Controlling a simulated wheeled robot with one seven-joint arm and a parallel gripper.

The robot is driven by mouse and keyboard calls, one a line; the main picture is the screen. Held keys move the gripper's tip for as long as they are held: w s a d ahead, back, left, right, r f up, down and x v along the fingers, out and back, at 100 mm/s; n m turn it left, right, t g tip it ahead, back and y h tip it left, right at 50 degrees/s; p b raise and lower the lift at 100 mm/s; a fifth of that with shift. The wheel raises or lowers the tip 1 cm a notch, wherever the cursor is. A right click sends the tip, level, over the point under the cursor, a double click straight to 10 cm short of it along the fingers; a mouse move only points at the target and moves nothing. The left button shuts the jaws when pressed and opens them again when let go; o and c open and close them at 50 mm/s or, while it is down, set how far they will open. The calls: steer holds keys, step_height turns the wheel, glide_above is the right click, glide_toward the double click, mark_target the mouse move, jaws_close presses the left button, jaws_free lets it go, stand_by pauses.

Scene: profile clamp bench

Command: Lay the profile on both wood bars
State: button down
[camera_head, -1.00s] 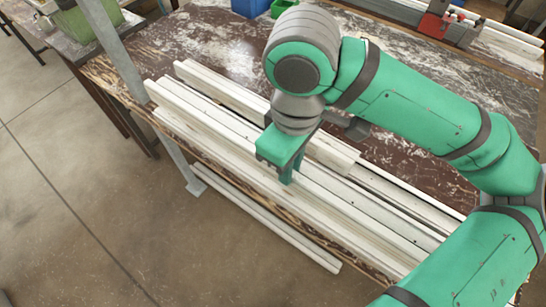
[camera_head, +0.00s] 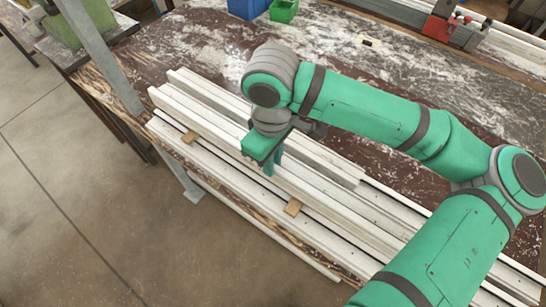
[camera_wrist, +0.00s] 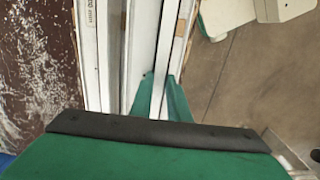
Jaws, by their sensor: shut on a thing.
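A long white profile (camera_head: 200,119) runs from upper left to lower right in the head view. My gripper (camera_head: 269,168) is shut on it near its middle, from above. In the wrist view the profile (camera_wrist: 165,62) passes between the green fingers (camera_wrist: 160,100). Two small tan wood bars show just in front of the profile: one at the left (camera_head: 190,137), one nearer the middle (camera_head: 293,207). They lie across the white pieces at the bench's front edge. The profile hides their far ends, and I cannot tell whether it touches them.
Another white profile (camera_head: 205,92) lies behind the held one. Blue (camera_head: 247,8) and green (camera_head: 284,10) bins stand at the back, with a red clamp (camera_head: 440,22) at back right. A grey post (camera_head: 100,55) stands at left.

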steer(key=shift+w+a+f, duration=0.1)
steer(key=shift+w+f, duration=0.2)
steer(key=shift+f, duration=0.1)
steer(key=shift+w+f, duration=0.2)
steer(key=shift+f, duration=0.35)
steer(key=shift+w+f, duration=0.15)
steer(key=shift+f, duration=0.7)
steer(key=shift+s+f, duration=0.15)
steer(key=shift+f, duration=0.05)
steer(key=shift+s+a, duration=0.1)
steer(key=c, duration=1.7)
jaws_free()
steer(key=shift+f, duration=0.15)
